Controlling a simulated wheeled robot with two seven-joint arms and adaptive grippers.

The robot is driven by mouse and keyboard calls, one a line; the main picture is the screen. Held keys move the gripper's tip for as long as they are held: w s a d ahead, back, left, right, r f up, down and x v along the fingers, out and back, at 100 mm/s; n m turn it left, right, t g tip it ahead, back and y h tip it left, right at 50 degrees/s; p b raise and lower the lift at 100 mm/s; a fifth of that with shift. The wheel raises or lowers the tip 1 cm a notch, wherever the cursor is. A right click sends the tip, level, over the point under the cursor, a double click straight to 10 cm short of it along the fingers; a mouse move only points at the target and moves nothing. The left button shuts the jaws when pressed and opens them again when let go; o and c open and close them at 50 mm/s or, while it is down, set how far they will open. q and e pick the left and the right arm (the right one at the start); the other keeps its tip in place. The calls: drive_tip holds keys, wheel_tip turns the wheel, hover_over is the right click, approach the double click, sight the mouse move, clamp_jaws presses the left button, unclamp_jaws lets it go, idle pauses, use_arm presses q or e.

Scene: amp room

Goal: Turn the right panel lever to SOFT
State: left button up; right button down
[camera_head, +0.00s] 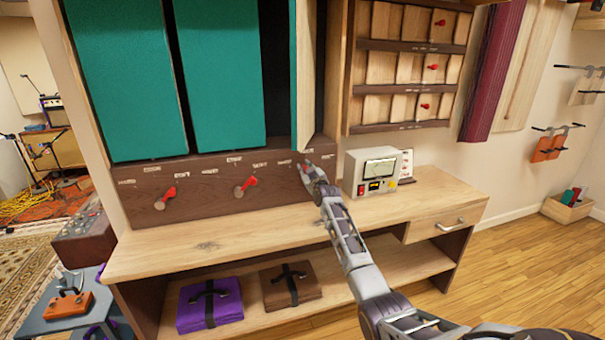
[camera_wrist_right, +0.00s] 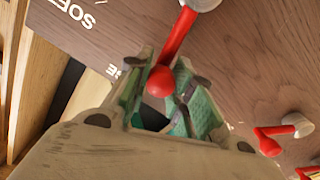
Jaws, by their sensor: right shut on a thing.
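The right panel lever (camera_wrist_right: 178,42) is red with a round ball end and a pale metal hub. In the wrist view its ball end sits between the two fingers of my right gripper (camera_wrist_right: 164,88), which is shut on it. The white SOFT label (camera_wrist_right: 75,12) is on the wood at the upper left of that view, and another label is partly covered by a finger. In the head view my right gripper (camera_head: 307,172) is at the right end of the dark wooden panel (camera_head: 215,191) and mostly hides this lever. My left gripper is not in view.
Two more red levers, the left (camera_head: 166,197) and the middle (camera_head: 246,185), are on the same panel. A meter box (camera_head: 378,173) stands on the desk (camera_head: 215,247) just right of my gripper. Teal panels (camera_head: 120,75) rise above. The desk's front is clear.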

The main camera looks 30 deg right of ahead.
drive_tip(key=d+m, duration=0.2)
drive_tip(key=m, duration=0.1)
drive_tip(key=s+d+m, duration=0.1)
drive_tip(key=d+m, duration=0.2)
drive_tip(key=m, duration=0.1)
drive_tip(key=shift+s+d+f, duration=0.15)
drive_tip(key=shift+d+f, duration=0.05)
drive_tip(key=shift+d, duration=0.05)
drive_tip(key=shift+s+d+f+m+b, duration=0.15)
drive_tip(key=shift+d+m, duration=0.1)
drive_tip(key=shift+m, duration=0.2)
drive_tip(key=shift+w+d+f+m+b, duration=0.15)
drive_tip(key=shift+d+m, duration=0.1)
drive_tip(key=shift+m, duration=0.2)
drive_tip(key=shift+s+d+f+m+b, duration=0.2)
drive_tip(key=shift+d+m+b, duration=0.15)
drive_tip(key=shift+m, duration=0.25)
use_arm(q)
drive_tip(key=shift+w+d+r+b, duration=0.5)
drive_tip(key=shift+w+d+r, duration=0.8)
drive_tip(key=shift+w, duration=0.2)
use_arm(e)
drive_tip(key=shift+s+d+f+m, duration=0.15)
drive_tip(key=shift+d+f+m, duration=0.4)
drive_tip(key=shift+m, duration=0.45)
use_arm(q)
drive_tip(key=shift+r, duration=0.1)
use_arm(e)
drive_tip(key=shift+r, duration=0.1)
